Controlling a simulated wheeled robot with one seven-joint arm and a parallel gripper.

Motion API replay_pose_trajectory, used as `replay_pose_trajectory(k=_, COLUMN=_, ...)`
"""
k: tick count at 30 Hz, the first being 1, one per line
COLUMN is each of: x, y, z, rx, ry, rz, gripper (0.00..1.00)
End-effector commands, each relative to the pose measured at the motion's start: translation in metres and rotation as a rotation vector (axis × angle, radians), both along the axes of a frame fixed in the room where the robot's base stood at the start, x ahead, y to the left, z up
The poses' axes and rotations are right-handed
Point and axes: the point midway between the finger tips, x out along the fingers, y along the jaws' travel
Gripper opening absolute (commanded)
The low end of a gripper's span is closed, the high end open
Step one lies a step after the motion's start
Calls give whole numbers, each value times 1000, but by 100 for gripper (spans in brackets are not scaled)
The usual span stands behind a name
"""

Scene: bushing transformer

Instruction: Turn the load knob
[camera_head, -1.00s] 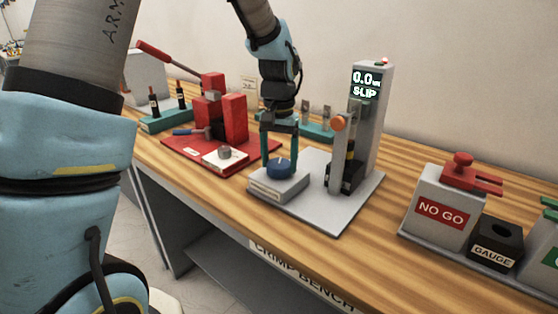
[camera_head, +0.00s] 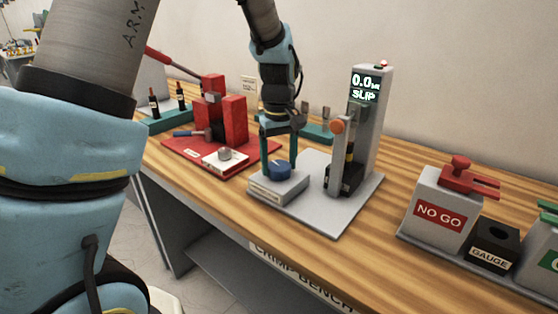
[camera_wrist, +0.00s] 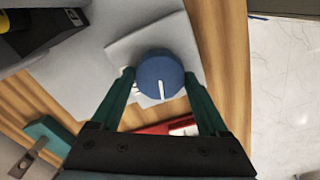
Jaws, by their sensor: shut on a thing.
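The load knob is a round blue knob (camera_head: 278,169) on a small grey block (camera_head: 272,193) with a label on its front. In the wrist view the blue knob (camera_wrist: 160,70) shows a white pointer line towards the gripper's palm. My gripper (camera_head: 279,163) reaches down from above with its teal fingers on either side of the knob. In the wrist view the gripper (camera_wrist: 159,77) is shut on the knob. The tester's display (camera_head: 365,88) above the grey base plate reads 0.0 and SLIP.
A red press (camera_head: 229,118) stands to the left. A NO GO box (camera_head: 439,213) and a gauge block (camera_head: 492,247) are farther right. Wooden bench top is clear in front.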

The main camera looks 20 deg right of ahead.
Motion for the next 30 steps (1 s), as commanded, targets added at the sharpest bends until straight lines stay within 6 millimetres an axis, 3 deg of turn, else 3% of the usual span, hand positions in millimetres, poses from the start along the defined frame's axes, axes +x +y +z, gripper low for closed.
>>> replay_pose_trajectory(k=19, x=1, y=-1, z=1, rx=-2, ry=-2, rz=49, gripper=22)
replay_pose_trajectory(k=20, x=1, y=-1, z=1, rx=-2, ry=-2, rz=49, gripper=80)
replay_pose_trajectory(k=25, x=0, y=0, z=0, rx=-1, ry=-1, rz=49, gripper=99)
replay_pose_trajectory(k=30, x=0, y=0, z=0, rx=-1, ry=-1, rz=48, gripper=100)
